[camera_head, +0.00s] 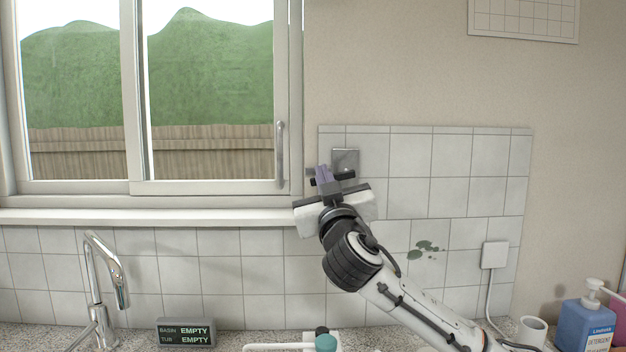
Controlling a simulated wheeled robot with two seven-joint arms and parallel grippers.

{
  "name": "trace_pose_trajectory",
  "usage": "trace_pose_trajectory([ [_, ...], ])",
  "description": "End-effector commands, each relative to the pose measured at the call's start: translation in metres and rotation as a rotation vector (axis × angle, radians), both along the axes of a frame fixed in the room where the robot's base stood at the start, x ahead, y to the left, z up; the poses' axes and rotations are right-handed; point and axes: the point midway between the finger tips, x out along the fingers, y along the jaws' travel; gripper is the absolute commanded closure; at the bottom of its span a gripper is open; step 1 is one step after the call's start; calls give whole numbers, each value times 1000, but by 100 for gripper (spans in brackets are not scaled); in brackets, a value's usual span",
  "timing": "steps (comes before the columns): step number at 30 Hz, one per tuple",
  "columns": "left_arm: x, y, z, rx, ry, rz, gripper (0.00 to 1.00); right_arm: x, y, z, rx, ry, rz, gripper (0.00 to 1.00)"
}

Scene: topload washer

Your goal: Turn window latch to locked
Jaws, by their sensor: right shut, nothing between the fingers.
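The window latch (280,155) is a slim grey handle on the right frame of the sliding window (211,100). It stands upright, with its long part running up and down. My right gripper (323,175) is shut and empty. It is to the right of the latch and a little lower in the picture, in front of the wall beside the window frame. A visible gap separates it from the latch in the picture; the depth between them is hard to tell. My left gripper is not in view.
A grey square plate (345,160) is on the tiles just behind my right gripper. The sill (150,216) runs below the window. A tap (105,275), a basin display (186,332) and a blue detergent bottle (585,325) stand lower down. The sill is bare.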

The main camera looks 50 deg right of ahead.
Motion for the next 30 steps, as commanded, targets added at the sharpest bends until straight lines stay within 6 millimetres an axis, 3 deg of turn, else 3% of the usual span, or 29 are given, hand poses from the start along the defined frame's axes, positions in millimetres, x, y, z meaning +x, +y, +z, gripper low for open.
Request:
trace_pose_trajectory([
  [3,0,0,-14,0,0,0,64,-6,-7,-12,-75,78,-13,100],
  [10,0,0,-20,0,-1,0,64,-10,-11,-21,-232,231,-16,100],
  [26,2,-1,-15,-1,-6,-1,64,-14,-21,-43,-593,584,-16,100],
  [30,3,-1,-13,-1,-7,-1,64,-16,-25,-47,-586,579,-15,100],
])
